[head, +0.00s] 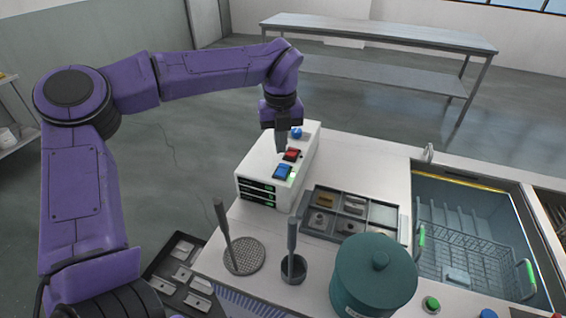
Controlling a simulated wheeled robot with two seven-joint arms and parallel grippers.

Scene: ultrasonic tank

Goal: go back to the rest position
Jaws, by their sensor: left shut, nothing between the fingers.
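My left arm (215,70), purple, reaches in from the left and bends down over a white control box (315,150). My left gripper (281,148) points downward and is shut with nothing held. Its tips are close to a red button (292,155) on the box's top; I cannot tell whether they touch it. A blue button (283,172) is in front of the red one, and a blue knob (296,132) is behind it. My right gripper is not in view.
A tank (440,192) with a wire basket (470,262) is at right. Open floor lies behind, before a metal table (380,32).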

